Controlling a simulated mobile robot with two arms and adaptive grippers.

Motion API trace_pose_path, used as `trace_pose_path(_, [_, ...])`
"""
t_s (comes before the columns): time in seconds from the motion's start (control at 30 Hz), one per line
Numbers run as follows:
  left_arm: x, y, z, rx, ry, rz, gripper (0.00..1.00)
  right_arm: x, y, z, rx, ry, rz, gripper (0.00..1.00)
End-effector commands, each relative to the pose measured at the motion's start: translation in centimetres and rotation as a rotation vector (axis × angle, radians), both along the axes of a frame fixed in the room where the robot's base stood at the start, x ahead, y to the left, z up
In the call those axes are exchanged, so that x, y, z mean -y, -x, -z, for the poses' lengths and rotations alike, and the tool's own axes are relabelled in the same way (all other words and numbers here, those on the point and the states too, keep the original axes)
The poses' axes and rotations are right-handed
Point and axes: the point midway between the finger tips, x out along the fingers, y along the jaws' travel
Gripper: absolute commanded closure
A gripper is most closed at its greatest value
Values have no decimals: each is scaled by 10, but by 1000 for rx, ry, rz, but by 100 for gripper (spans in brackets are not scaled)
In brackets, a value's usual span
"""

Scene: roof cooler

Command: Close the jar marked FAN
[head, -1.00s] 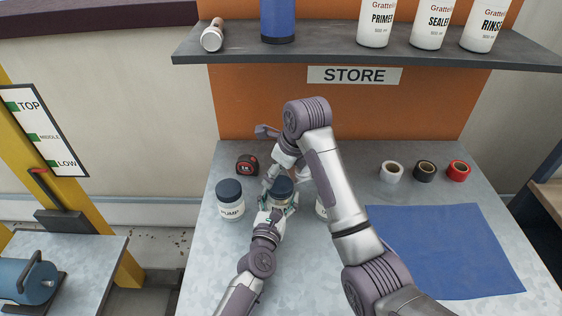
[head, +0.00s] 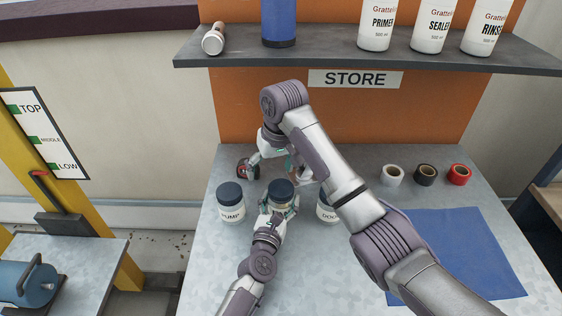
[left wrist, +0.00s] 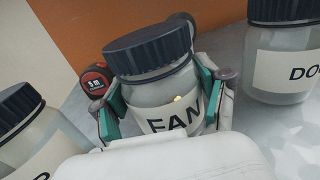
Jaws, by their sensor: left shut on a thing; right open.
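The FAN jar (left wrist: 172,108) is a clear jar with a white label and a dark ribbed lid (left wrist: 150,48) on its mouth. I cannot tell how tightly the lid is seated. My left gripper (left wrist: 165,115) is shut around the jar's body below the lid. The lid also shows in the head view (head: 281,187), with the jar mostly hidden by my left gripper (head: 279,207). My right gripper (head: 279,174) is open, just behind and above the lid and apart from it, partly hidden by its own arm.
The PUMP jar (head: 231,206) stands left of the FAN jar. Another lidded jar (head: 326,210) stands right, partly behind my right arm. A red tape measure (head: 246,169) lies behind. Tape rolls (head: 425,175) and a blue mat (head: 460,250) are to the right. A shelf (head: 350,58) hangs above.

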Motion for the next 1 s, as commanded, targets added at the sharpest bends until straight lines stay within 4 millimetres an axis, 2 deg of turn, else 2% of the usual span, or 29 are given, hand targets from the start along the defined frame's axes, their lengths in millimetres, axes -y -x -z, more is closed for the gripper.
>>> trace_pose_path(0.1, [0,0,0,-1,0,0,100,1,-1,-2,25,56,-287,10])
trace_pose_path(0.7, [0,0,0,0,1,0,100,16,-5,-11,93,231,-1736,10])
trace_pose_path(0.9, [0,0,0,0,0,0,100,22,-6,-14,102,238,-2122,10])
trace_pose_path(1.0, [0,0,0,0,1,0,100,24,-7,-15,107,236,-2246,10])
